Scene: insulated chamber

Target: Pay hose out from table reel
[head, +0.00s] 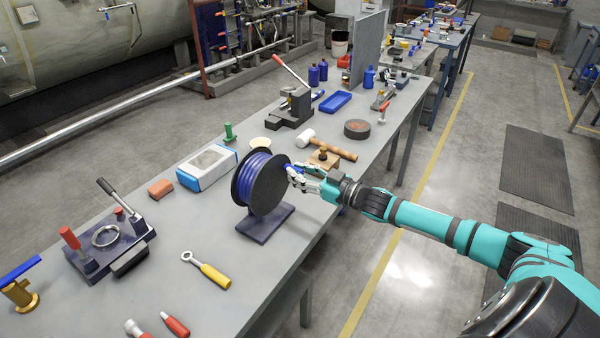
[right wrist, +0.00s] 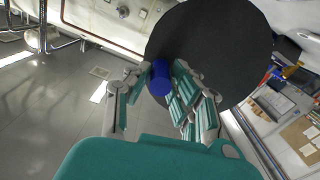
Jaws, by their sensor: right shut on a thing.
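The table reel (head: 262,183) stands on a dark base plate (head: 265,224) at the near middle of the grey workbench. Blue hose (head: 246,176) is wound between its black flanges. My right gripper (head: 293,173) is at the reel's right flange, shut on a short blue cylindrical piece that sticks out there. In the right wrist view the blue piece (right wrist: 160,78) sits between the fingers, in front of the black flange (right wrist: 215,45). I cannot tell whether it is a handle or the hose end. My left gripper is not in view.
A blue and white box (head: 207,167), a brown block (head: 160,188) and a clamp fixture (head: 110,240) are left of the reel. A yellow-handled wrench (head: 212,272) lies in front. A mallet (head: 325,144) and wooden block (head: 323,158) lie close behind my gripper.

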